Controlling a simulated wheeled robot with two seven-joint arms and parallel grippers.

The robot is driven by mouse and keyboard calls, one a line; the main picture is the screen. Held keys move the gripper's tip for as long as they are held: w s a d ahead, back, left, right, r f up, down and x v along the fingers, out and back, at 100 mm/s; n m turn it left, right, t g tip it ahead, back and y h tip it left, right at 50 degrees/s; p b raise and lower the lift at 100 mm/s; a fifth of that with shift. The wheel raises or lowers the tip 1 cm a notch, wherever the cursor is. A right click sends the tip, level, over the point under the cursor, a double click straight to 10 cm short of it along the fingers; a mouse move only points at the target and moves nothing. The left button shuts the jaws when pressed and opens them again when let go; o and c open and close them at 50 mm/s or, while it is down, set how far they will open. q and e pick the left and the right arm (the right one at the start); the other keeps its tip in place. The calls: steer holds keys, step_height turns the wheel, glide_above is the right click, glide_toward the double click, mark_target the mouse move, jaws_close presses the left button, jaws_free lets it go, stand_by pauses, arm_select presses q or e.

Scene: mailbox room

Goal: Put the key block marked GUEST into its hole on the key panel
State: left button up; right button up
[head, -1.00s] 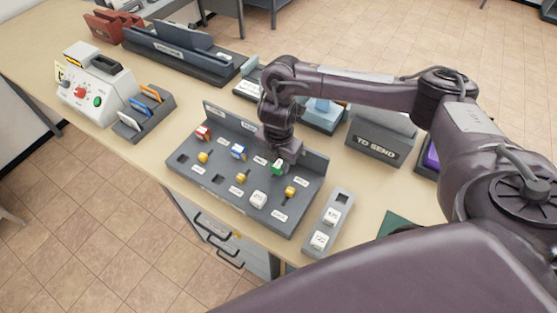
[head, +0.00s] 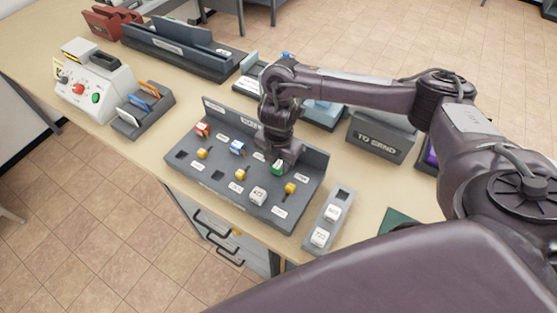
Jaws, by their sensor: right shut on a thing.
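The grey key panel (head: 205,180) stands on the counter with an upright back board. My right gripper (head: 281,160) is over the right part of its back row, pointing down and shut on a green key block (head: 277,168) with a white top. The block is at the panel face; how deep it sits is hidden by the gripper. Its marking is too small to read, so I cannot tell if it says GUEST. A red block (head: 202,129) and a blue block (head: 238,148) sit in the same row. A white block (head: 258,196) sits in the front row. My left gripper is out of view.
Yellow pieces (head: 290,188) stand on the panel, and dark square holes show at its left and front. A small grey tray (head: 321,220) with two white blocks and an empty slot is at the right. The TO SEND box (head: 379,141) stands behind.

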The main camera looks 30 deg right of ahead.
steer(key=o, duration=1)
step_height(320, 180, up, 7)
steer(key=p, duration=0.7)
steer(key=shift+s+f, duration=0.1)
